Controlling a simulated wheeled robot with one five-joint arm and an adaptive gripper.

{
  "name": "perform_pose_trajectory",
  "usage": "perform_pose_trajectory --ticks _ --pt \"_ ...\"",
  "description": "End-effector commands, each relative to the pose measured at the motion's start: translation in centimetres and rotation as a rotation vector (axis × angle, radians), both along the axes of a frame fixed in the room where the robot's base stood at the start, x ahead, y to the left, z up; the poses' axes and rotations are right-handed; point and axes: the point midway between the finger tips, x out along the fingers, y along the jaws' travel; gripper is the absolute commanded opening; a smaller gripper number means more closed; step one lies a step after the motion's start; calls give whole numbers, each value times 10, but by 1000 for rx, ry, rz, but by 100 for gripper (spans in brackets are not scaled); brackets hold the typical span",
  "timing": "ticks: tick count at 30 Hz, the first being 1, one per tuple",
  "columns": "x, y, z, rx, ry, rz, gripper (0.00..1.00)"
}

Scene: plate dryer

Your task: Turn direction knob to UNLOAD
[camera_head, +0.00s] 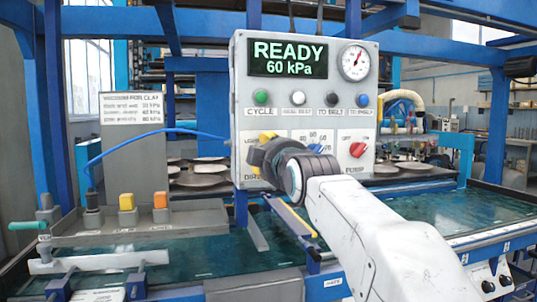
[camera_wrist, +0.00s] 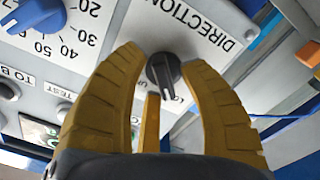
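The direction knob (camera_wrist: 163,72) is a black rotary knob on a white panel, seen upside down in the wrist view beside the word DIRECTION. A white line on it points toward the picture's bottom, slightly right. The position labels beside it are mostly covered, so I cannot tell which one it points to. My gripper (camera_wrist: 163,58) is open, with one yellow finger on each side of the knob and visible gaps to it. In the head view my dark wrist hides the knob; yellow finger parts (camera_head: 267,136) show at the control panel (camera_head: 242,100).
The panel display (camera_head: 288,58) reads READY 60 kPa. A blue knob (camera_wrist: 32,14) with a numbered scale and a red PUMP knob (camera_head: 357,149) sit beside the direction knob. A row of buttons (camera_head: 298,98) lies above. Levers with yellow (camera_head: 127,201) and orange tops stand left.

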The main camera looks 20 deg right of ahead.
Motion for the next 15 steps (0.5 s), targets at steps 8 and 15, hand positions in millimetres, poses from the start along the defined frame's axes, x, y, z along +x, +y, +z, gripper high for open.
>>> perform_pose_trajectory --ticks 8,15 --pt "0 0 0 0 0 0 12" --pt "0 0 0 0 1 0 0"
